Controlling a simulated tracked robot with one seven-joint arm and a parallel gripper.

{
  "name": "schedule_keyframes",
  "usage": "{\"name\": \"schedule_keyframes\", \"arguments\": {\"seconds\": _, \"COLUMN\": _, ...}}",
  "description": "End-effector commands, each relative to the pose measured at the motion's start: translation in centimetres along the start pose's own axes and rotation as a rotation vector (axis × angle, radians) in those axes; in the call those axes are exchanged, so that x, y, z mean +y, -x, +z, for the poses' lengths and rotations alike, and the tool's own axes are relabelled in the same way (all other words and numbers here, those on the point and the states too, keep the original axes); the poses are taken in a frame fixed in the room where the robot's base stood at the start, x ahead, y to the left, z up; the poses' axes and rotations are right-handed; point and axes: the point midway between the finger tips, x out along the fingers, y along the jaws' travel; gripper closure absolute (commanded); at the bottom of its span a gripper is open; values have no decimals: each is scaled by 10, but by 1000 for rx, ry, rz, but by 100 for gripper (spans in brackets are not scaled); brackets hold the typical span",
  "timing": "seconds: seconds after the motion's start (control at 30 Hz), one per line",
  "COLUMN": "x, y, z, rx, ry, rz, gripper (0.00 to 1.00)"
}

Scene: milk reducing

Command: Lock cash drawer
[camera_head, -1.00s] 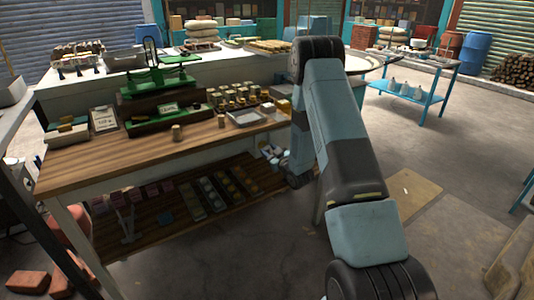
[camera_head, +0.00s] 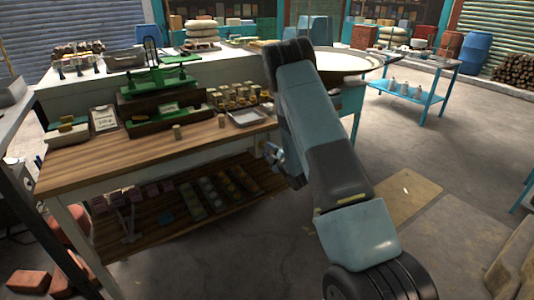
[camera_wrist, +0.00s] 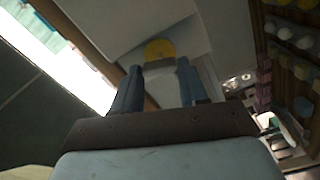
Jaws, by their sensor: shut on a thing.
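In the wrist view a round yellow, brass-like disc (camera_wrist: 159,48) sits on a pale grey panel (camera_wrist: 150,22), which looks like the drawer front. My gripper (camera_wrist: 158,76) points at this disc, its two blue fingers on either side of a small grey piece (camera_wrist: 158,65). The piece lies just below the disc. It may be a key or part of the lock, and I cannot tell whether it is inserted. In the head view my gripper (camera_head: 273,153) is mostly hidden by my arm, beside the right end of the wooden counter (camera_head: 100,160). The drawer front is hidden there.
A green scale (camera_head: 155,85), a grey tray (camera_head: 248,117) and several small goods stand on the counter. The lower shelf (camera_head: 150,225) holds rows of goods. A blue side table (camera_head: 410,97) stands at the back right. The floor at the right is mostly clear.

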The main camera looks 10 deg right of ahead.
Motion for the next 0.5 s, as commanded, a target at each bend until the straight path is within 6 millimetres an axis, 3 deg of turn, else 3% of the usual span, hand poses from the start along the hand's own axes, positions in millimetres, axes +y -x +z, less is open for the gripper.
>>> {"name": "schedule_keyframes", "arguments": {"seconds": 0.03, "x": -8, "y": 1, "z": -5, "rx": 8, "ry": 33, "rz": -15, "gripper": 88}}
{"name": "schedule_keyframes", "arguments": {"seconds": 0.5, "x": -9, "y": 1, "z": -3, "rx": 5, "ry": 317, "rz": -16, "gripper": 88}}
